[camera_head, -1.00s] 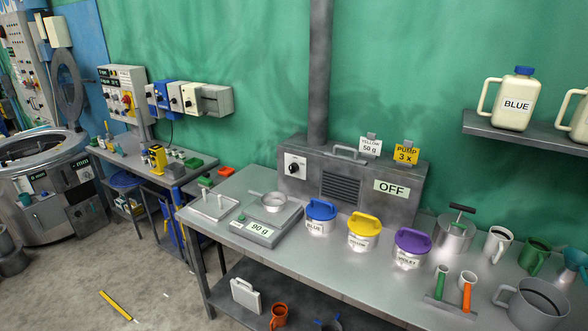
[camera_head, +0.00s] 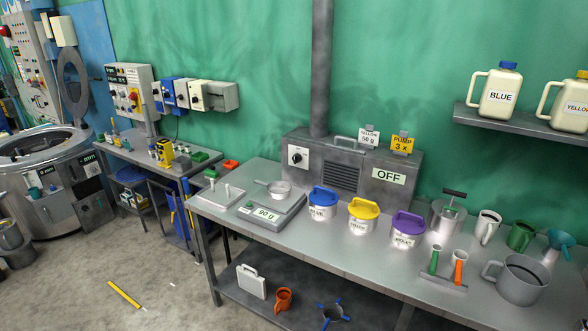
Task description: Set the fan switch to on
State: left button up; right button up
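The fan unit (camera_head: 405,188) is a grey metal box at the back of the workbench, with a wide duct rising from its top. Its fan switch (camera_head: 297,157) is a black round knob on a white plate at the left of the front face. A sign on the right of the face (camera_head: 389,176) reads OFF. A slatted vent sits between them. The knob's exact pointer direction is too small to tell. Neither of my grippers shows in the head view.
The workbench (camera_head: 330,246) holds a scale (camera_head: 268,216) reading 90 g with a pan on it, and blue, yellow and purple lidded tubs (camera_head: 364,214) in front of the fan unit. Mugs and a pot (camera_head: 522,281) stand at the right. The floor at left is mostly clear.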

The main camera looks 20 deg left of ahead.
aim_at(296, 157)
jog(key=u, duration=0.55)
jog(key=i, duration=1)
jog(key=z, duration=0.25)
